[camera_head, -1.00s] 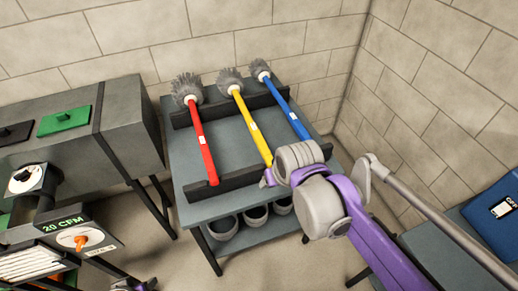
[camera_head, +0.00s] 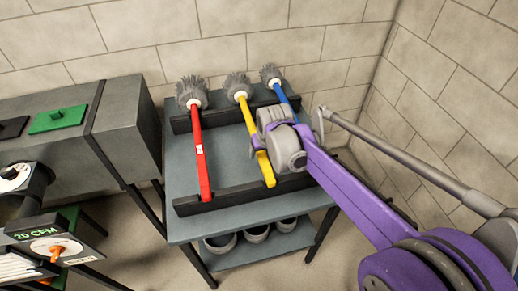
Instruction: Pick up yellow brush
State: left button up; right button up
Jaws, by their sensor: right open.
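The yellow brush (camera_head: 247,113) lies in the middle of three brushes on a grey table (camera_head: 232,165). Its grey bristle head points to the back wall and its handle slopes toward the front. My right gripper (camera_head: 256,146) is over the middle of the yellow handle, and its wrist hides part of that handle. The gripper is open; whether its fingers straddle or touch the handle is hard to tell. The lower end of the yellow handle shows below it on the front rack bar. My left gripper is out of view.
A red brush (camera_head: 200,150) lies to the left and a blue brush (camera_head: 283,97) to the right, partly behind my right gripper. Dark rack bars (camera_head: 240,193) support them. Grey rings (camera_head: 257,234) sit on the lower shelf. A grey duct (camera_head: 130,130) stands at the left.

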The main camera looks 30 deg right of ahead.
aim_at(262, 155)
jog(key=x, duration=0.2)
jog(key=shift+w+f, duration=0.15)
jog(key=shift+f, duration=0.25)
jog(key=shift+f, duration=0.2)
dwell(0.4)
grip_shut()
dwell(1.2)
